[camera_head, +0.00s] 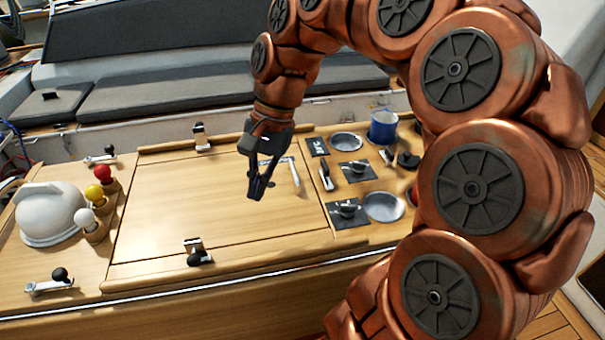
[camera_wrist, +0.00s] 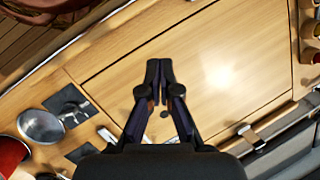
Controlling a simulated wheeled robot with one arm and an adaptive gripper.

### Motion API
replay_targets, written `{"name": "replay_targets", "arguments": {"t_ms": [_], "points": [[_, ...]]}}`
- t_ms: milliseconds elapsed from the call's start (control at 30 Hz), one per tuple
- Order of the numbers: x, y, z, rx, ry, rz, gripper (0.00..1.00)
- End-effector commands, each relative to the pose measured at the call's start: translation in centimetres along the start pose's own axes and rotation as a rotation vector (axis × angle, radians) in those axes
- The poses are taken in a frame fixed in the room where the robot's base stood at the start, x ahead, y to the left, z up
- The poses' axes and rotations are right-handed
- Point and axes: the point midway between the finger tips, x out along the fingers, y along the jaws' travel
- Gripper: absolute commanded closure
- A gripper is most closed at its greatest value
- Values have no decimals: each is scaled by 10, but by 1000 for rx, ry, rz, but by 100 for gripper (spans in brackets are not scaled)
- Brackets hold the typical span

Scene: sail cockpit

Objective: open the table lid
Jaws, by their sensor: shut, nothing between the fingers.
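The table lid (camera_head: 160,205) is a large flat wooden panel in the middle of the table. It lies level with the surface around it and looks closed. A pale metal handle (camera_head: 294,174) is at its right end. My gripper (camera_head: 257,190) points down over the lid's right part, just left of the handle, with its fingers shut and empty. I cannot tell whether the fingertips touch the wood. In the wrist view the shut fingertips (camera_wrist: 159,70) show against the lid (camera_wrist: 240,55); the handle is not clearly seen there.
Latches stand at the lid's back edge (camera_head: 200,138) and front edge (camera_head: 197,252). Right of the handle are dark control plates (camera_head: 347,212), metal bowls (camera_head: 384,206) and a blue mug (camera_head: 383,126). Left are coloured ball knobs (camera_head: 102,172) and a white dome (camera_head: 48,215).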

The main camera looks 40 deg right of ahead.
Motion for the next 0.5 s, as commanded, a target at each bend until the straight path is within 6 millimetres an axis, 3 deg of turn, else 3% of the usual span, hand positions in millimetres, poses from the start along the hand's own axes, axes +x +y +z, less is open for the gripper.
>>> {"name": "replay_targets", "arguments": {"t_ms": [33, 167, 300, 500], "points": [[-4, 0, -20, 90, -13, -37, 100], [-24, 7, -68, 345, -54, -129, 100], [-42, 31, -120, 622, -105, -217, 100], [-56, 72, -172, 929, -173, -305, 100]]}}
